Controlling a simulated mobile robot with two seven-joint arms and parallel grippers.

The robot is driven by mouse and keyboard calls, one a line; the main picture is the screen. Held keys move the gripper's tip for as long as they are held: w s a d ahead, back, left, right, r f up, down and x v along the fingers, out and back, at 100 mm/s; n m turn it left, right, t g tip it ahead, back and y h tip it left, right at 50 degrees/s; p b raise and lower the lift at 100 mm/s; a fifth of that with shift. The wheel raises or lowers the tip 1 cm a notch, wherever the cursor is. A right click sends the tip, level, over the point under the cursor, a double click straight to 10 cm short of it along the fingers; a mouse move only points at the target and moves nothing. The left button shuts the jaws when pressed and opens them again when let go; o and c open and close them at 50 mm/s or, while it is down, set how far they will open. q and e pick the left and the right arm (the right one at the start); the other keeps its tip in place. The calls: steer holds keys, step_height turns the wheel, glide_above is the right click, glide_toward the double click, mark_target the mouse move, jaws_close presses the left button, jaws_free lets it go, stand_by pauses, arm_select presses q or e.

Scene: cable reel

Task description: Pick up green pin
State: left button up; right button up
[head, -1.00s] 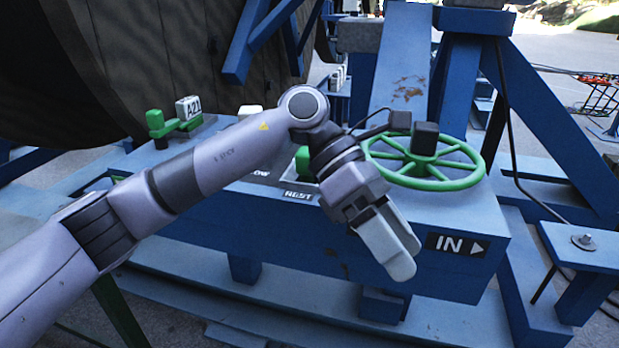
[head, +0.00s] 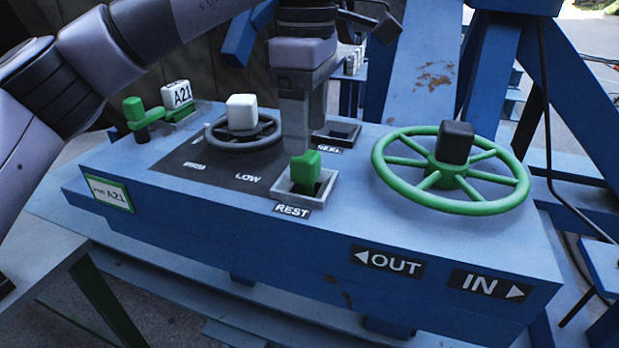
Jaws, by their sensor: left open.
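A green pin (head: 305,170) stands upright in a grey square socket (head: 322,196) behind the REST label on the blue console. My left gripper (head: 298,135) points straight down just behind and above the pin, its grey fingers partly overlapping in this view. It is open, and nothing shows between the fingers. The lower ends of the fingers are partly hidden behind the pin, so I cannot tell whether they touch it. My right gripper is not in view.
A green handwheel (head: 405,187) with a black knob is on the right. A dark wheel with a white knob (head: 241,112), a green lever (head: 138,112) and a white A21 block (head: 177,94) are on the left. An empty-looking socket (head: 341,130) lies behind the pin.

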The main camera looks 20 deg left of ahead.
mark_target(305, 159)
arm_select(q)
steer(key=f, duration=0.5)
steer(key=shift+s+f, duration=0.25)
steer(key=shift+s, duration=0.1)
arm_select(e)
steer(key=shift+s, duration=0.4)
arm_select(q)
jaws_close()
steer(key=shift+r, duration=0.1)
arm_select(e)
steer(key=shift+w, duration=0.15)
arm_select(q)
step_height(305, 159, up, 9)
steer(key=shift+p, duration=0.4)
step_height(305, 159, up, 11)
steer(key=p, duration=0.4)
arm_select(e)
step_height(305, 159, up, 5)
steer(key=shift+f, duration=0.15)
